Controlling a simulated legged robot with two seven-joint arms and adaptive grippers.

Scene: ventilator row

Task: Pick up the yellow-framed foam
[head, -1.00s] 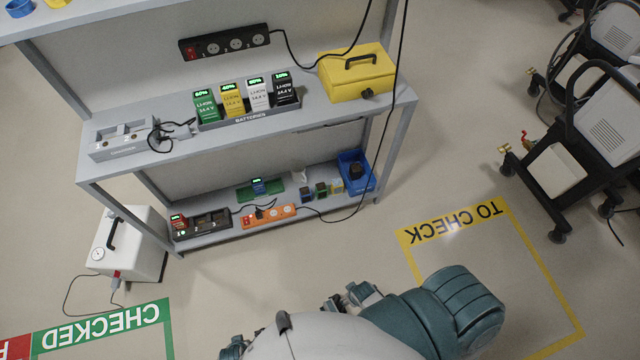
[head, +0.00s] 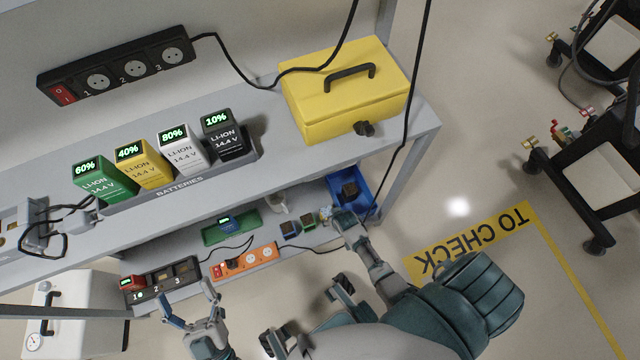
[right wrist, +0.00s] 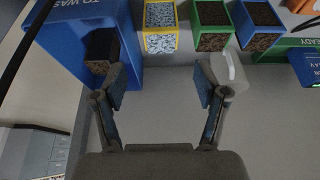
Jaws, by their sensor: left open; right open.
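The yellow-framed foam (right wrist: 160,27) has a pale speckled face and stands at the top of the right wrist view, beside the blue bin. In the head view it (head: 325,213) is small and close to my right gripper. My right gripper (right wrist: 160,80) is open and empty; its fingers point towards the foam, with bare shelf between them and it. In the head view my right gripper (head: 343,220) is over the lower shelf. My left gripper (head: 190,298) is open and empty, in front of the lower shelf's left part.
The blue bin (right wrist: 60,55) holds a dark foam. A green-framed foam (right wrist: 211,27) and a blue-framed foam (right wrist: 260,25) stand right of the yellow one. A white object (right wrist: 229,75) lies by my right finger. The upper shelf (head: 300,165) overhangs; a black cable (head: 414,110) hangs nearby.

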